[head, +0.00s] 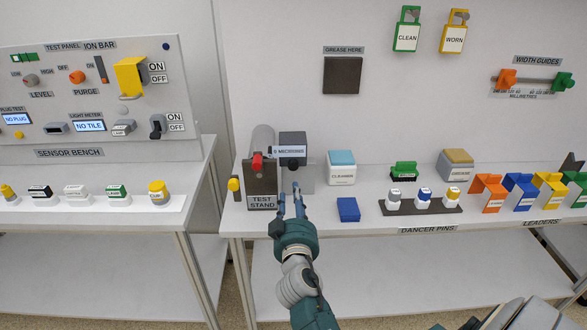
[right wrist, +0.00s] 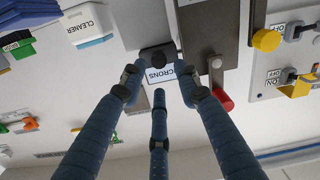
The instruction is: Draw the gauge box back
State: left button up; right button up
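The gauge box (head: 293,140) is a dark grey block with a white label reading microns and a black knob on its front. It sits on a light grey mount at the test stand (head: 262,201). In the right wrist view the black knob (right wrist: 158,54) and the label (right wrist: 160,76) show just beyond the fingertips. My right gripper (head: 291,192) is in front of and below the box, fingers spread and pointing toward it. It holds nothing; whether a fingertip touches the knob I cannot tell. My left gripper is not in view.
A grey roller with a red knob (head: 257,162) stands left of the box. To the right are the cleaner box (head: 342,170) and a blue block (head: 348,209). The sensor bench (head: 90,215) stands to the left. Bare shelf shows around the blue block.

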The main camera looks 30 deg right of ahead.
aim_at(293, 167)
jog(key=x, duration=0.3)
jog(key=r+p+x, duration=0.1)
jog(key=x, duration=0.5)
jog(key=shift+w+d+r+p, duration=0.2)
jog(key=shift+d+r+p, duration=0.15)
jog(key=shift+d+p, duration=0.05)
jog(key=shift+w+d, duration=0.3)
jog(key=shift+w, duration=0.2)
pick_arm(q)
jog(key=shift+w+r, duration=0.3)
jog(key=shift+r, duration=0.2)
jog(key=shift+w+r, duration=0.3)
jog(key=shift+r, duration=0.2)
pick_arm(e)
grip_shut()
